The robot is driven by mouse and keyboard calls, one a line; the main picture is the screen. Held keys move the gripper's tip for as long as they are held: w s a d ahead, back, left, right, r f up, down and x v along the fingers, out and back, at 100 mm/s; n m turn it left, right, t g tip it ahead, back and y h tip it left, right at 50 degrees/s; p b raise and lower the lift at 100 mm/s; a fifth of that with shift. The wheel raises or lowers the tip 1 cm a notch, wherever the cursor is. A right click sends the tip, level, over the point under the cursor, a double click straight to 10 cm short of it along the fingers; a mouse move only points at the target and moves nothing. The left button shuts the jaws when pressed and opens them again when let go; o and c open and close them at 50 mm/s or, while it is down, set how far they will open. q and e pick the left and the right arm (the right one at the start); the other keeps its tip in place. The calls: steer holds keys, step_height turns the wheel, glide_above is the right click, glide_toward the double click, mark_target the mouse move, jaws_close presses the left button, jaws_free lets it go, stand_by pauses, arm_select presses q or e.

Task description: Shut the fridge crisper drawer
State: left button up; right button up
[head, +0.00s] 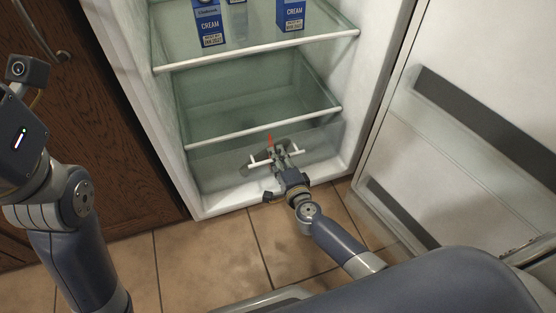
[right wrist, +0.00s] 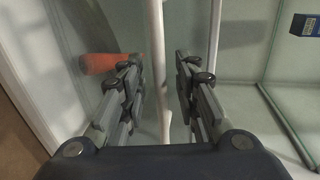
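The clear crisper drawer (head: 320,145) sits at the bottom of the open fridge, below the lowest glass shelf. I cannot tell exactly how far out it stands. Its white bar handle (head: 291,154) runs across the front. My right gripper (head: 277,149) is at the handle. In the right wrist view its fingers (right wrist: 158,85) are apart, with a white bar (right wrist: 160,60), apparently the handle, between them and a gap on each side. An orange-red item (right wrist: 97,63) shows behind the left finger. My left arm is at the left of the head view, its fingertips out of frame.
Blue cream cartons (head: 208,24) stand on the upper shelf (head: 250,46). The lower shelf (head: 260,128) looks empty. The fridge door (head: 480,130) stands open at the right. A wooden cabinet (head: 85,110) is at the left. Tiled floor (head: 220,250) lies in front.

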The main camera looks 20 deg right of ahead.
jaws_close()
steer(key=shift+w, duration=2.25)
jaws_free()
steer(key=shift+a, duration=0.1)
steer(key=s+r, duration=0.2)
steer(key=s, duration=0.9)
steer(key=shift+s+d+r, duration=0.15)
steer(key=shift+s+d, duration=0.05)
steer(key=shift+s, duration=0.2)
